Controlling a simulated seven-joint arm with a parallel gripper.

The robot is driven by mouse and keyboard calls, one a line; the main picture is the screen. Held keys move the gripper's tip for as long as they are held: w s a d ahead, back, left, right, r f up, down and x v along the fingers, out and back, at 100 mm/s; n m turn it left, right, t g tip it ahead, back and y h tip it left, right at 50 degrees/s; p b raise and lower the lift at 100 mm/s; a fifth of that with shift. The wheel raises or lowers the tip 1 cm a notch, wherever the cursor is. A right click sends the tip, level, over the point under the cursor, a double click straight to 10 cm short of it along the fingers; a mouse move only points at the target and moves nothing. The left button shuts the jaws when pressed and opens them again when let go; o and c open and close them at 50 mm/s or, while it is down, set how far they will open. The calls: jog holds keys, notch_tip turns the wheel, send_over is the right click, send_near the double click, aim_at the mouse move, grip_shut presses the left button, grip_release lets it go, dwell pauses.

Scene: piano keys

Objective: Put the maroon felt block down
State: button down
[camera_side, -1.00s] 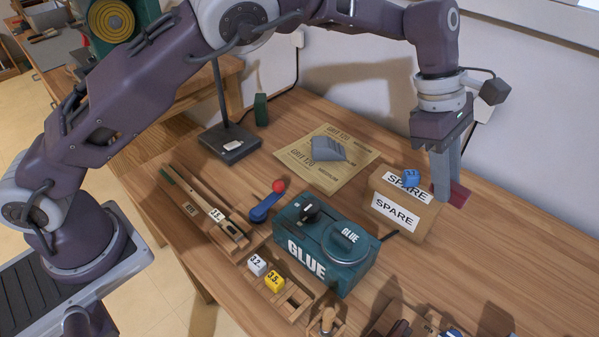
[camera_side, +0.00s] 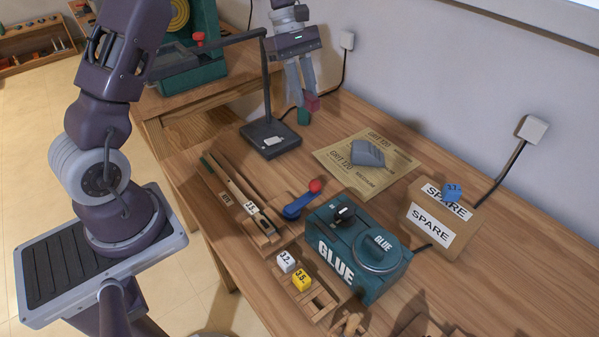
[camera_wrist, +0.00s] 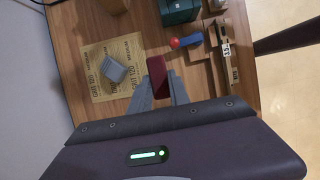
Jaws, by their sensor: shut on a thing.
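The maroon felt block (camera_side: 311,101) is held between the fingertips of my gripper (camera_side: 302,90), at the back of the bench. In the side view it shows just above and beside a small dark green block (camera_side: 303,116); whether they touch I cannot tell. In the wrist view the maroon block (camera_wrist: 157,76) sits between the two grey fingers of my gripper (camera_wrist: 158,88), which are shut on it. The green block is not visible in the wrist view.
A black lamp stand (camera_side: 270,140) stands left of the green block. Sandpaper (camera_side: 345,177) with a grey block (camera_side: 367,153) lies to the right. The teal glue box (camera_side: 330,225), a blue lever with a red knob (camera_side: 302,200) and the SPARE box (camera_side: 425,236) are nearer. Bare wood lies between them.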

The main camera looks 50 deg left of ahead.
aim_at(300, 173)
jog(key=shift+s+a, duration=0.55)
jog(key=shift+a, duration=0.2)
notch_tip(300, 173, down, 21)
jog(key=shift+f, duration=0.2)
jog(key=c, duration=1.2)
grip_release()
jog(key=shift+c, duration=0.2)
jog(key=shift+r, duration=0.1)
